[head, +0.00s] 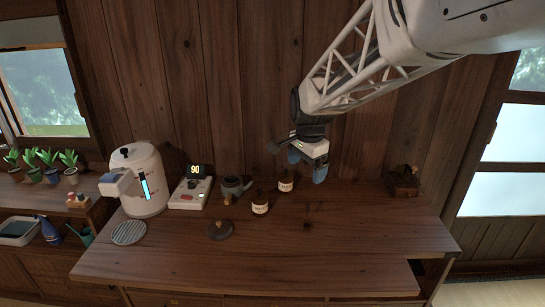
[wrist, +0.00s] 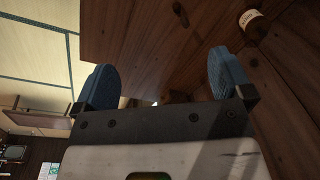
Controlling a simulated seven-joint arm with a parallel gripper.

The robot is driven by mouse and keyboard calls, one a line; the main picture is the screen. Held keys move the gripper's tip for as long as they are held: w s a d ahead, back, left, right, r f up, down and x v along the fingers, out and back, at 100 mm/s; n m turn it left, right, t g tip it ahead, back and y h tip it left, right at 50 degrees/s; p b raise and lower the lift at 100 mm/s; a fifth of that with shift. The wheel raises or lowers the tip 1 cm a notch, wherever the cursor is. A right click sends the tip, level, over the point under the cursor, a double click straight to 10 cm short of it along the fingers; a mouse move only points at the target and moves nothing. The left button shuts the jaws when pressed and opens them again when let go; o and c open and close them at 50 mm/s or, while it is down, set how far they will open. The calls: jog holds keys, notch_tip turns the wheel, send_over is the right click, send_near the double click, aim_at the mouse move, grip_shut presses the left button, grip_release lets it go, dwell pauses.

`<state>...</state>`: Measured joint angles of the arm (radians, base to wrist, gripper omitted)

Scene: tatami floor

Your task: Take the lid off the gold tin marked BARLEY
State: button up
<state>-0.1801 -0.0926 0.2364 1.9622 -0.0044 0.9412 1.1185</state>
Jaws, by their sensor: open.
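Two small tins with pale labels and dark lids stand on the wooden counter. The front tin (head: 260,207) is near the middle, and the rear tin (head: 286,185) is behind it to the right. Their label words are too small to read, so I cannot tell which is marked BARLEY. My gripper (head: 307,166) is open and empty, above the counter to the right of the rear tin. In the wrist view, its blue fingers (wrist: 165,78) are spread apart, and one tin (wrist: 251,24) shows at the top right, outside them.
A white water boiler (head: 140,180), a scale-like device reading 90 (head: 190,193), a dark teapot (head: 233,187), a dark round lid or disc (head: 220,230) and a striped round mat (head: 129,232) are to the left. A brown wooden box (head: 403,184) stands at right. The counter's front right (head: 360,245) is clear.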

jog(key=w+a+f+m, duration=0.3)
jog(key=w+a+f, duration=0.3)
jog(key=w, duration=0.4)
jog(key=m+g, duration=0.1)
jog(key=m, duration=0.3)
send_over(260, 189)
notch_tip(260, 189, down, 9)
jog(key=shift+w+a+r, duration=0.1)
jog(key=shift+a+r, duration=0.05)
jog(key=shift+r, duration=0.05)
jog(key=shift+f, duration=0.1)
jog(key=shift+f, duration=1.2)
jog(key=shift+f, duration=0.1)
jog(key=shift+f, duration=2.5)
jog(key=shift+c, duration=0.2)
